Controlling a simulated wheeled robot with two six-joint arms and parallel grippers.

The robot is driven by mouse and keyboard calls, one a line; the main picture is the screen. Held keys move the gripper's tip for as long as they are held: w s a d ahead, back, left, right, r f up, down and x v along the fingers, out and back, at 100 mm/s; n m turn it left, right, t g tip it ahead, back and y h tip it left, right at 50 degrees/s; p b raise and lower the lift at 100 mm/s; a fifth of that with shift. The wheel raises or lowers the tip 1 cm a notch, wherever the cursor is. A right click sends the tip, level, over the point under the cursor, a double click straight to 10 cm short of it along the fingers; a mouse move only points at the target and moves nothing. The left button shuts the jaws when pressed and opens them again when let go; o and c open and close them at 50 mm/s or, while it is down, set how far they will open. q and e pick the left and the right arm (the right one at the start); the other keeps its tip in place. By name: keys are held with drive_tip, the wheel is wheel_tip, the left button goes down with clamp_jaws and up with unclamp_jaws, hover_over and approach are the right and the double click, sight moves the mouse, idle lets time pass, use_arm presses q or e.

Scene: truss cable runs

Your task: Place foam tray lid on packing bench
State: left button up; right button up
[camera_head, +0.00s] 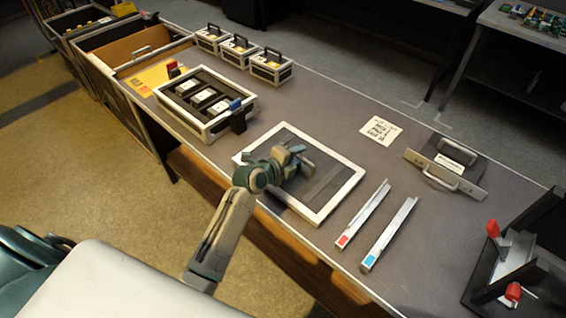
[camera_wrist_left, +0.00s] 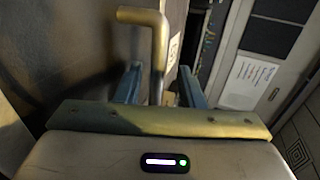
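The foam tray lid (camera_head: 336,200), a dark panel with a pale frame, appears to lie flat on the packing bench (camera_head: 310,85). My left gripper (camera_head: 294,160) is over its upper middle and hides part of it. In the left wrist view the two blue-grey fingers (camera_wrist_left: 158,88) stand apart on either side of a brass-coloured bent handle (camera_wrist_left: 146,18). Small gaps show between handle and fingers, so the gripper looks open around it. The handle's foot is hidden behind the gripper body. My right gripper is not in view.
An open tray of dark items (camera_head: 166,92) stands left of the lid. Two metal rails (camera_head: 365,212) lie close at its right. A handled plate (camera_head: 440,178), a printed card (camera_head: 380,130) and a red-handled fixture (camera_head: 515,268) are farther right. Three small cases (camera_head: 268,69) stand behind.

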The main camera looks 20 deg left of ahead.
use_arm(q)
drive_tip(key=b+v, duration=0.1)
drive_tip(key=v, duration=0.9)
drive_tip(key=shift+f+b, duration=0.15)
drive_tip(key=shift+b, duration=0.15)
drive_tip(key=shift+s+a+r, duration=0.15)
drive_tip(key=shift+s+r, duration=0.15)
drive_tip(key=shift+s, duration=0.25)
idle(0.8)
